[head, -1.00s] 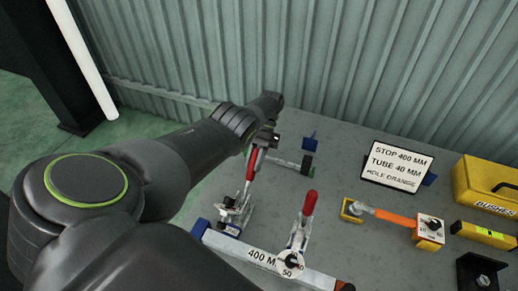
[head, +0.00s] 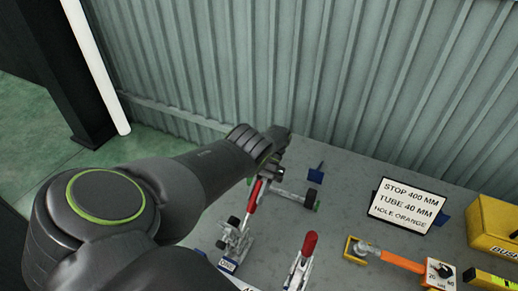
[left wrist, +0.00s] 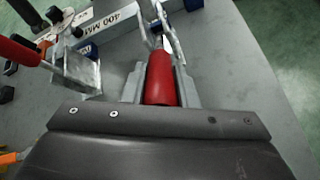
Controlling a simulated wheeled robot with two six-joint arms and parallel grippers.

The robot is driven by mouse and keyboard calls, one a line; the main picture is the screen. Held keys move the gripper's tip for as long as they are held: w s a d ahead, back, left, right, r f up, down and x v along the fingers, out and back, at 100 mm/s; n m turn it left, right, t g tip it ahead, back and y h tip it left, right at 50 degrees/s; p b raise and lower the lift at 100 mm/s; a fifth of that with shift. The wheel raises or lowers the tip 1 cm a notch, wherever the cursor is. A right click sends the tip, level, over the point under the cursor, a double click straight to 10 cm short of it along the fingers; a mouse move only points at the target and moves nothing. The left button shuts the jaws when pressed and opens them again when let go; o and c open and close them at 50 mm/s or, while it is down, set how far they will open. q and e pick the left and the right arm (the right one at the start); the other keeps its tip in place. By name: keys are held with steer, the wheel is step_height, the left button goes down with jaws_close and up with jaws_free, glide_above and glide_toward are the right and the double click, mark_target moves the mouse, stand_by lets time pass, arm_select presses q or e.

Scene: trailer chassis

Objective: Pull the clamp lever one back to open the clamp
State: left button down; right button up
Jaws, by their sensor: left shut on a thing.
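The clamp at left has a lever with a red handle (head: 254,196), leaning up and away toward the corrugated wall. Its metal base (head: 232,242) stands on the grey bench. My left gripper (head: 269,168) is at the upper end of this handle, shut on it. In the left wrist view, the red handle (left wrist: 160,78) runs up into the gripper, and its linkage shows beyond. The gripper's fingertips are mostly hidden in the head view. My right gripper is not in view.
A second clamp with an upright red handle (head: 309,245) stands close at right. A sign (head: 408,205), an orange tool (head: 402,262) and a yellow box (head: 492,225) lie farther right. The corrugated wall (head: 350,80) rises behind the bench.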

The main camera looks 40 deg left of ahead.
arm_select(q)
steer(key=shift+f, duration=0.1)
stand_by(0.5)
steer(key=c, duration=1.1)
jaws_free()
steer(key=shift+c, duration=0.2)
